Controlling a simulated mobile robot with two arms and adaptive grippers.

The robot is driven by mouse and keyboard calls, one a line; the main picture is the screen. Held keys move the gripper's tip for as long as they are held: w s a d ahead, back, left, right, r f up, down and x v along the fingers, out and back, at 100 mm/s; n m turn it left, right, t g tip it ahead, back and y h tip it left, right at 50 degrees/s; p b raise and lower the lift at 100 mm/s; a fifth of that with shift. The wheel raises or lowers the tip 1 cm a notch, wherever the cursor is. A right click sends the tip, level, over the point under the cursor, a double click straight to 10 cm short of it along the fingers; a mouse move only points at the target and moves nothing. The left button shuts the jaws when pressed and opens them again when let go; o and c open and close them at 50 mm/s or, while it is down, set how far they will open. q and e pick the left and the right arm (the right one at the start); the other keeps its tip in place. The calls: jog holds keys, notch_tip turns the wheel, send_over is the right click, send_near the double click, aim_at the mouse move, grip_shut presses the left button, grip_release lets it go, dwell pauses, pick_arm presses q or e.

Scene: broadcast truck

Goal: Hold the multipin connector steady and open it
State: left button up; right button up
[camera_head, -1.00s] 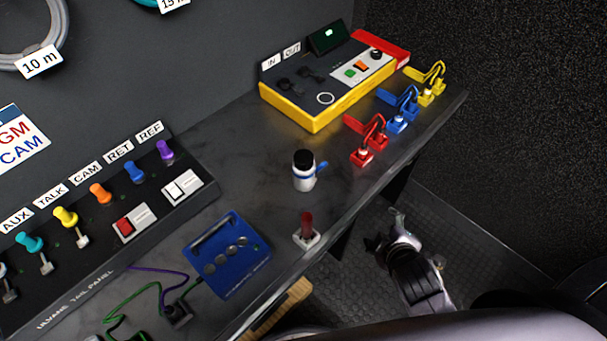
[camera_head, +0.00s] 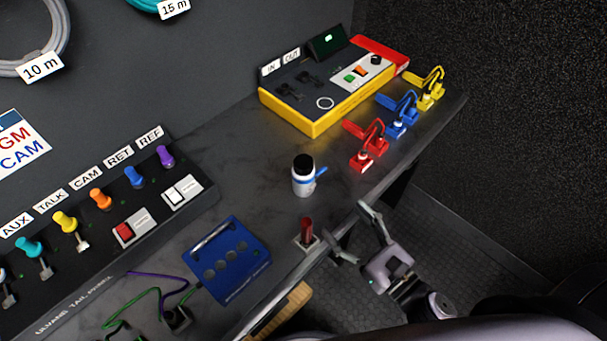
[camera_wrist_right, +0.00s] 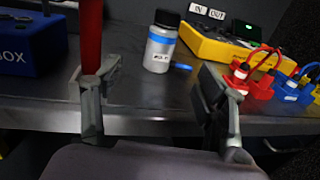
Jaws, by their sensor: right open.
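No part is marked as the multipin connector. A white cylinder (camera_head: 303,183) with a black cap, blue band and small blue side tab stands upright on the bench; it also shows in the right wrist view (camera_wrist_right: 161,47). I cannot tell for sure that it is the connector. My right gripper (camera_head: 354,230) is open and empty at the bench's front edge. In the right wrist view (camera_wrist_right: 155,82) the cylinder appears between its fingers, farther back and untouched. My left gripper is not in view.
A red upright handle (camera_head: 306,229) on a pale base stands at the front edge, close to the right gripper's left finger. Red (camera_head: 367,148), blue (camera_head: 399,118) and yellow (camera_head: 429,92) fittings line the edge. A yellow-sided box (camera_head: 318,125) and blue box (camera_head: 231,262) flank the cylinder.

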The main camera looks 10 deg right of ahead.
aim_at(310, 180)
jog(key=p+x, duration=0.3)
jog(key=x, duration=0.7)
jog(key=shift+w, duration=0.15)
jog(key=x, duration=0.1)
jog(key=p+x, duration=0.1)
jog(key=x, duration=0.1)
jog(key=p+x, duration=0.1)
jog(key=shift+w+r, duration=0.35)
jog(key=shift+w, duration=0.1)
jog(key=shift+w+a+f, duration=0.1)
jog(key=shift+w+a, duration=0.05)
jog(key=shift+w, duration=0.15)
jog(key=shift+s, duration=0.1)
jog(key=c, duration=1.5)
